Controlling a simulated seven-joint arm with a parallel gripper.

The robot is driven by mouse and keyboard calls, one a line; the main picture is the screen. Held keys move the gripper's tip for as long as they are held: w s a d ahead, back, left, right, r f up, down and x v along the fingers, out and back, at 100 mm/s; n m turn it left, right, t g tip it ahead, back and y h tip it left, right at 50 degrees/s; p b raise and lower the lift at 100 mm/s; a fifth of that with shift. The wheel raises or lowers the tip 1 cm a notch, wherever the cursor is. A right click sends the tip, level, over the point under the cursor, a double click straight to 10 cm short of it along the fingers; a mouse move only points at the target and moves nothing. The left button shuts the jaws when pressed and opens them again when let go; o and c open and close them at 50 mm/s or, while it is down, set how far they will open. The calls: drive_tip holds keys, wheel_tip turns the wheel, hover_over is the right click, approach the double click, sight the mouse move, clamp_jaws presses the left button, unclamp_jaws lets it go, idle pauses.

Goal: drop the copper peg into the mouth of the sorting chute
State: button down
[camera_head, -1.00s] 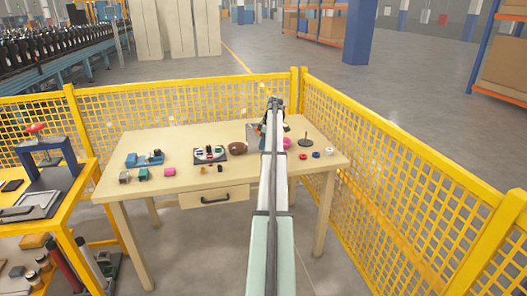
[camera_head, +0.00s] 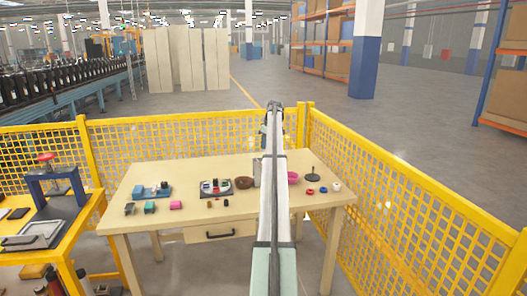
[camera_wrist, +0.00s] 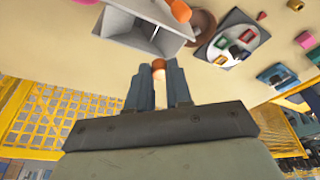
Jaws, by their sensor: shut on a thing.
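In the wrist view my gripper (camera_wrist: 159,84) is shut on the copper peg (camera_wrist: 158,64), whose copper-coloured end shows between the two fingertips. The grey, open-topped sorting chute (camera_wrist: 142,28) lies just beyond the fingertips, with its mouth and inner divider in view. The peg's tip appears near the chute's near wall; I cannot tell the height between them. In the head view my arm hides most of the chute, and a grey edge of it (camera_head: 257,172) shows left of the arm.
An orange cylinder (camera_wrist: 180,10) shows at the chute's far corner. A brown bowl (camera_head: 243,183) and a sorting board (camera_head: 216,188) stand to the left. A pink ring (camera_head: 293,180), a dark spindle (camera_head: 313,176) and small rings stand to the right. Yellow mesh fencing (camera_head: 400,190) encloses the table.

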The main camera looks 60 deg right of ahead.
drive_tip(key=m, duration=0.2)
drive_tip(key=d+m+h, duration=0.1)
drive_tip(key=m, duration=0.4)
drive_tip(key=shift+d+r+g+h, duration=0.1)
drive_tip(key=shift+d+g+h, duration=0.25)
drive_tip(key=shift+g+h, duration=0.05)
drive_tip(key=shift+f, duration=2.7)
drive_tip(key=c, duration=1)
unclamp_jaws()
drive_tip(key=shift+o, duration=0.2)
